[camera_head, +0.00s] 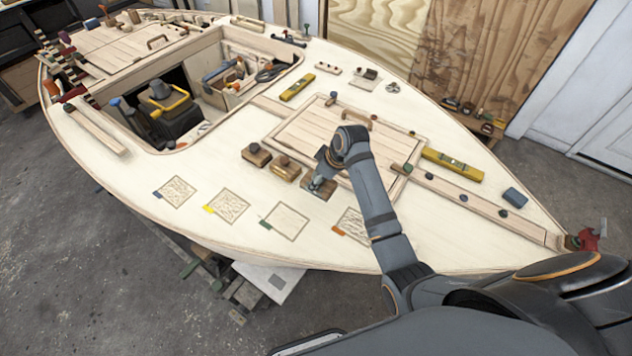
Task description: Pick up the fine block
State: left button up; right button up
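Three small sanding-type blocks stand in a row on the pale plywood deck: a dark brown one (256,155), a tan one (285,168), and a third (310,194), mostly covered by my gripper. No marking readable here tells me which is the fine block. My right gripper (318,184) reaches in from the lower right and points down at the third block. The fingers are small and dark against it, so I cannot tell whether they are open, shut or touching it. My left gripper is out of view.
Square test patches with coloured tags, such as the yellow-tagged one (228,207), lie along the near deck edge. A planked hatch (310,135) with a handle is behind the blocks. A yellow level (453,166) lies right. An open cockpit (205,95) holds tools.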

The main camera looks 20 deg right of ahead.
jog(key=s+r+b, duration=0.1)
jog(key=s+r, duration=0.5)
jog(key=s, duration=0.4)
jog(key=shift+s+a+b, duration=0.25)
jog(key=shift+s+b, duration=0.05)
jog(key=shift+s, duration=0.1)
